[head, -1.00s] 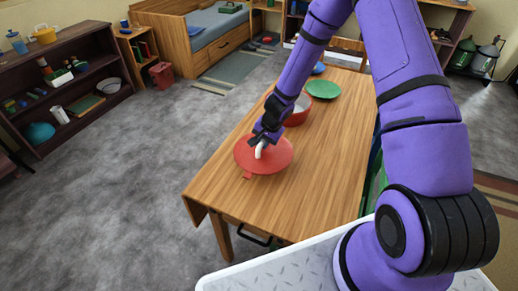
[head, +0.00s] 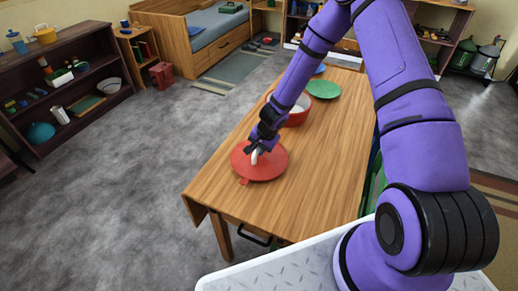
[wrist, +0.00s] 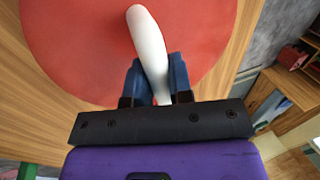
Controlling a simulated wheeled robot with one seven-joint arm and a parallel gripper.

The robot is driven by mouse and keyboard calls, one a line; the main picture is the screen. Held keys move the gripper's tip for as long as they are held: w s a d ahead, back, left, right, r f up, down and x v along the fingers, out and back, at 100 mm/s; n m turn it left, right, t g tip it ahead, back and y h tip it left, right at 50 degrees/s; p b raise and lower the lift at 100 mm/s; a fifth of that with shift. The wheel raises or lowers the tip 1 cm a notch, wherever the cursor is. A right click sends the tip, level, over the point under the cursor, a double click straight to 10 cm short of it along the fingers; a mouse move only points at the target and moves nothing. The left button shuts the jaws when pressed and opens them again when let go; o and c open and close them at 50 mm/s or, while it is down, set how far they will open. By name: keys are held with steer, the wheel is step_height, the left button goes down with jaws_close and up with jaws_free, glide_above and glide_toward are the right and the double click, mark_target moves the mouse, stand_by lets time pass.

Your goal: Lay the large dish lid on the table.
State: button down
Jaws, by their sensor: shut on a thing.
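The large dish lid (head: 272,168) is a flat red disc with a white curved handle (head: 254,157). It is over the near left part of the wooden table (head: 310,190), low and close to the top; I cannot tell whether it touches. In the wrist view the lid (wrist: 75,50) fills the upper left and its white handle (wrist: 148,45) runs between the fingers. My gripper (head: 258,148) is shut on the handle; in the wrist view its two dark blue fingers (wrist: 156,85) stand on either side of it.
A red dish (head: 298,112) with a pale inside stands behind the lid, partly hidden by my arm. A green plate (head: 323,88) lies farther back. The near right of the table is clear. A dark shelf (head: 85,85) stands far off at the left.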

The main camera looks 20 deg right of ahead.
steer(key=shift+f, duration=0.1)
steer(key=c, duration=1)
jaws_free()
steer(key=v, duration=1.2)
step_height(320, 180, up, 14)
steer(key=n+t, duration=0.1)
steer(key=n, duration=0.2)
glide_above(267, 159)
steer(key=s, duration=0.2)
steer(key=s+r+n, duration=0.3)
steer(key=s+r, duration=0.4)
steer(key=r, duration=0.6)
steer(key=s+d+r+n, duration=0.1)
steer(key=s+r, duration=0.2)
steer(key=s, duration=0.4)
steer(key=s+d+r+n+t+h, duration=0.1)
steer(key=s+d+r, duration=0.1)
steer(key=s+r, duration=0.2)
steer(key=s+d+r+n+h, duration=0.1)
steer(key=s+r, duration=0.3)
steer(key=s, duration=0.6)
steer(key=shift+s+d+t, duration=0.25)
steer(key=shift+s+t, duration=0.05)
steer(key=shift+t, duration=0.1)
